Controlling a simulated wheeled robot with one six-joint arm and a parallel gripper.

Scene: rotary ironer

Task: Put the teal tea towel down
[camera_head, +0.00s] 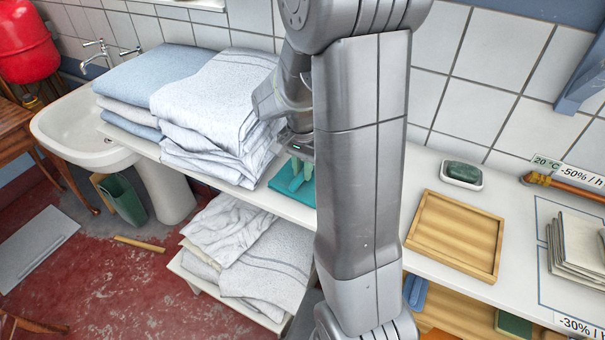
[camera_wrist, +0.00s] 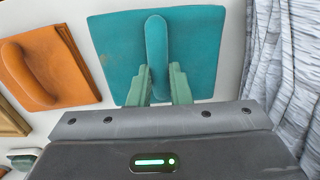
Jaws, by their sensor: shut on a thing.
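The teal tea towel (camera_wrist: 118,50) is a flat folded square with a raised ridge along its middle. My gripper (camera_wrist: 158,78) has its green fingers shut on that ridge. In the head view the towel (camera_head: 285,194) lies flat at the level of the white shelf (camera_head: 252,195), just right of the towel pile. I cannot tell whether it touches the shelf. My gripper (camera_head: 296,172) points down over it, and my arm hides the towel's right side.
A tall towel pile (camera_head: 215,110) stands close left of my gripper. An orange folded towel (camera_wrist: 40,65) lies beside the teal one in the wrist view. A wooden tray (camera_head: 455,235), a soap dish (camera_head: 461,178) and stacked cloths (camera_head: 578,243) are farther right.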

